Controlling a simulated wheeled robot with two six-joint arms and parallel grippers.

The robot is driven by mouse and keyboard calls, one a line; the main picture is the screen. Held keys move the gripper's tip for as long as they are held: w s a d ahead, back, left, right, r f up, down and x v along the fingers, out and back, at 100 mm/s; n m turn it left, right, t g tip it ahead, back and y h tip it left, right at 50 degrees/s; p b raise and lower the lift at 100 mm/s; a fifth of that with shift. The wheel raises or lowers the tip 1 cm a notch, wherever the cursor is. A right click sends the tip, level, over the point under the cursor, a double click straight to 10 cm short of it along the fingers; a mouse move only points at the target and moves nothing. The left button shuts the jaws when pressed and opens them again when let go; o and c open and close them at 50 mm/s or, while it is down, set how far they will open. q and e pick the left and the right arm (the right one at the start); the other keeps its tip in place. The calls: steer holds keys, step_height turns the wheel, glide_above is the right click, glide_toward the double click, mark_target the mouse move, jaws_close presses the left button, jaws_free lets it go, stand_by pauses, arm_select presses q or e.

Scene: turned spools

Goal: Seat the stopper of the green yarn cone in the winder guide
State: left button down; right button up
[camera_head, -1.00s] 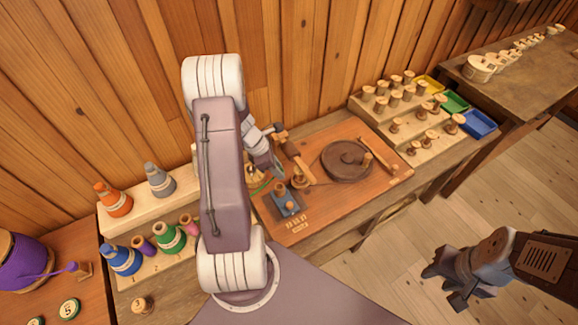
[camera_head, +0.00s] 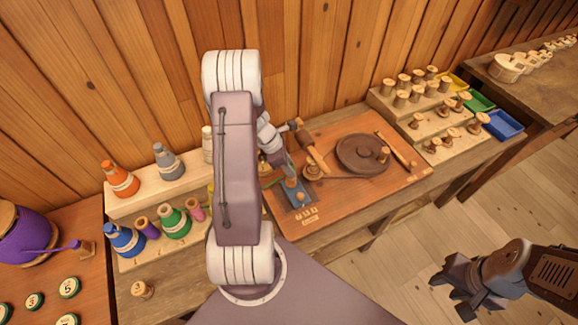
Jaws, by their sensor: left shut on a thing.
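The green yarn cone (camera_head: 173,222) stands in the front row of the stepped rack at the left. My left gripper (camera_head: 289,174) points down over the blue block of the winder guide (camera_head: 299,195) on the brown board. It is shut on a small wooden piece, which looks like the stopper (camera_head: 291,183), at the top of the block. The fingers hide part of it, so I cannot tell whether it is seated or just above. My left forearm hides the area between rack and board. My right gripper (camera_head: 464,290) is empty and open at lower right, away from the board.
A round dark disc (camera_head: 362,154) and a wooden piece (camera_head: 311,172) are on the board right of the guide. Other cones, such as an orange one (camera_head: 121,179), share the rack. A stepped spool rack (camera_head: 459,140) stands at far right.

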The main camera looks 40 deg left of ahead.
arm_select(q)
steer(key=shift+f, duration=0.1)
steer(key=shift+f+b, duration=0.95)
steer(key=shift+f, duration=0.1)
steer(key=c, duration=1.5)
jaws_free()
steer(key=shift+f, duration=0.1)
steer(key=shift+c, duration=0.2)
steer(key=o, duration=0.5)
steer(key=o, duration=0.4)
step_height(320, 180, up, 10)
steer(key=p, duration=0.9)
steer(key=shift+f, duration=0.4)
